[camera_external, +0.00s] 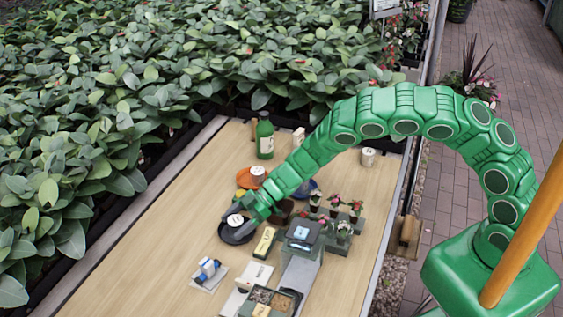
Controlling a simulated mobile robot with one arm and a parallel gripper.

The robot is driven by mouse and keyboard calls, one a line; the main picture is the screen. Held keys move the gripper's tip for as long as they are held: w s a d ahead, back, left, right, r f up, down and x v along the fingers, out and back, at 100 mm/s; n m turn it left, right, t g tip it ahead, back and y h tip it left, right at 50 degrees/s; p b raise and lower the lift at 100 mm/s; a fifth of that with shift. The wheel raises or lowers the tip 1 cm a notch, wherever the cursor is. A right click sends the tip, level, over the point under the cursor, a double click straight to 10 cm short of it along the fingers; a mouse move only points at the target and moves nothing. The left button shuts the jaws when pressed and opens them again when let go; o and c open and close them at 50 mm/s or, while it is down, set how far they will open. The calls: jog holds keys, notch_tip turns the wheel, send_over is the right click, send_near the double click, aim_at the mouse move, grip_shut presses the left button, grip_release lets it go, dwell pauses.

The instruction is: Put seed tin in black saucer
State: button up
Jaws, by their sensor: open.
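A black saucer (238,240) lies on the wooden table left of the arm's end. A small round tin with a white lid (235,220), which looks like the seed tin, appears inside the saucer. My gripper (235,226) is open at the saucer, with its fingers around or right beside this tin. Part of the saucer and tin is hidden by the fingers, and I cannot tell whether they touch the tin.
A similar white-topped tin (258,172) sits by an orange dish (243,179), near a green bottle (264,136). Another pale tin (368,157) stands farther right. Potted plants (335,208) and a yellow box (265,242) stand close right. The table's left side is clear.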

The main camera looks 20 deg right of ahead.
aim_at(240, 217)
jog(key=shift+r, duration=0.15)
jog(key=v, duration=0.3)
jog(key=shift+d+r, duration=0.1)
jog(key=shift+r, duration=0.05)
notch_tip(240, 217, up, 7)
dwell(0.4)
jog(key=shift+w, duration=0.15)
